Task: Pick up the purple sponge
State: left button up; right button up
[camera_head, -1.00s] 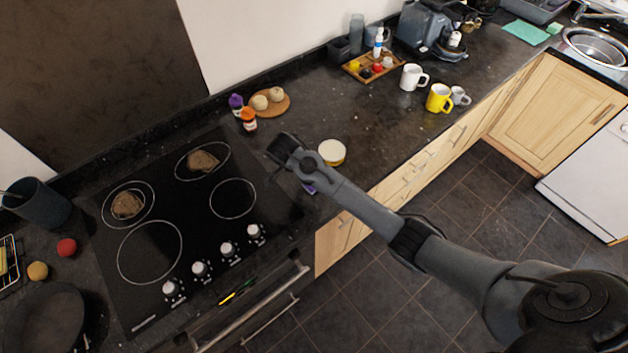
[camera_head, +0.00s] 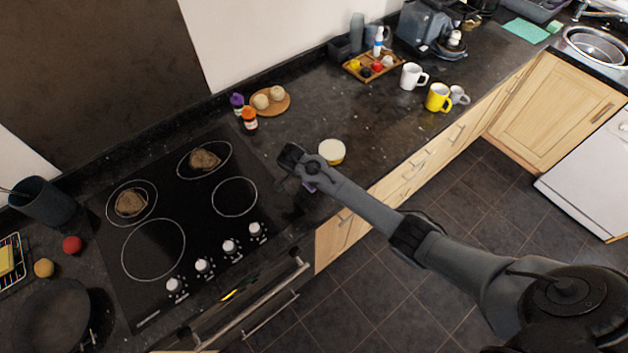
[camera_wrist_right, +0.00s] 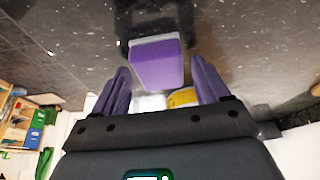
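The purple sponge (camera_wrist_right: 156,64) shows in the right wrist view, ahead of my right gripper (camera_wrist_right: 163,82). The gripper's two purple-tinted fingers are spread apart, and the sponge appears centred just beyond their tips, not gripped. In the head view my right arm reaches from the lower right to the counter beside the cooktop. Its wrist hides most of the gripper. A small purple patch (camera_head: 309,187) shows below the wrist; I cannot tell whether it is sponge or finger. My left gripper is not in view.
A white-topped yellow tub (camera_head: 332,152) stands on the counter close to my right wrist. Two spice bottles (camera_head: 249,118) and a round board (camera_head: 285,105) lie behind. The cooktop (camera_head: 140,315) is to the left. The counter's front edge is near the gripper.

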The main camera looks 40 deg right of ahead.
jog(key=c, duration=0.9)
jog(key=shift+r, duration=0.1)
jog(key=shift+r, duration=0.55)
notch_tip(320, 180, up, 2)
jog(key=shift+r+b, duration=0.25)
jog(key=shift+b, duration=0.45)
jog(key=s+d+r, duration=0.1)
jog(key=s+r, duration=0.1)
jog(key=s, duration=0.1)
jog(key=s+d+r, duration=0.1)
jog(key=s+r, duration=0.1)
jog(key=s, duration=0.2)
jog(key=s+d+r, duration=0.2)
jog(key=s+r, duration=0.1)
jog(key=s, duration=0.1)
jog(key=shift+r+b, duration=0.1)
jog(key=shift+b, duration=0.25)
